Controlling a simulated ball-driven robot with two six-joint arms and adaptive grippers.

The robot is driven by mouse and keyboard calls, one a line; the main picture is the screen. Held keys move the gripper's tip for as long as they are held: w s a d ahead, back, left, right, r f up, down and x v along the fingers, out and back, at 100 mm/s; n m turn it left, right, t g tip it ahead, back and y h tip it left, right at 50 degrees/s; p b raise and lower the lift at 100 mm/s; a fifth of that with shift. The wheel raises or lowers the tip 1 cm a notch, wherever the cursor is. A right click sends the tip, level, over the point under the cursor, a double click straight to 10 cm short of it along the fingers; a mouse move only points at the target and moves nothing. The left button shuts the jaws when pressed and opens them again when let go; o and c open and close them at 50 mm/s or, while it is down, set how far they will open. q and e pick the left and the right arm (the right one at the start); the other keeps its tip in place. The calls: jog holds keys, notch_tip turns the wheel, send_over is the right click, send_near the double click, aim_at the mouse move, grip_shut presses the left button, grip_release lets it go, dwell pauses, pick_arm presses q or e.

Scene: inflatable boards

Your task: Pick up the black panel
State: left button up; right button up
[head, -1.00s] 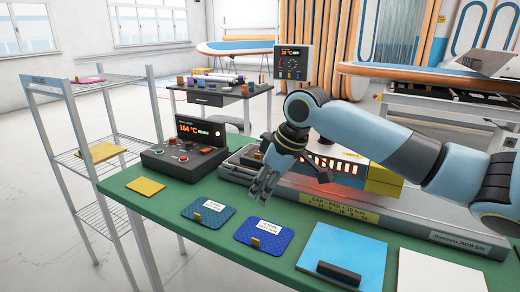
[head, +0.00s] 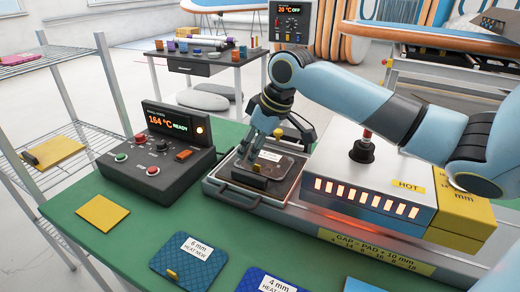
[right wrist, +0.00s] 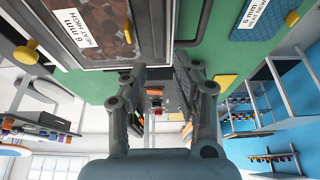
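A dark grey to brownish panel (head: 287,168) with a white label and a small yellow knob lies in the metal tray (head: 240,197) at the left end of the press. It is the likeliest black panel. My right gripper (head: 285,137) is just above the panel's far edge, and its fingers partly cover it. In the right wrist view the panel (right wrist: 110,28) shows mottled brown at the upper left, outside the fingers. The right gripper's fingers (right wrist: 160,85) are apart with nothing between them. Whether a fingertip touches the panel is unclear. My left gripper is not in view.
The press (head: 370,185) has glowing slots and a HOT label right of the tray. A control box (head: 160,160) reads 164 °C READY. A yellow pad (head: 103,214) and blue 6 mm (head: 205,268) and 4 mm (head: 245,284) pads lie on the green bench. A wire shelf (head: 85,160) stands left.

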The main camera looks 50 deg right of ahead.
aim_at(244, 173)
jog(key=shift+x, duration=1.2)
jog(key=x, duration=0.5)
jog(key=shift+d+f, duration=0.1)
jog(key=shift+w+f, duration=0.1)
jog(key=shift+f, duration=0.15)
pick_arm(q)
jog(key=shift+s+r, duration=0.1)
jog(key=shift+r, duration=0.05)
pick_arm(e)
jog(key=shift+f, duration=0.1)
pick_arm(q)
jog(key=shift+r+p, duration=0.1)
jog(key=shift+p, duration=0.2)
pick_arm(e)
jog(key=shift+f, duration=0.15)
grip_shut()
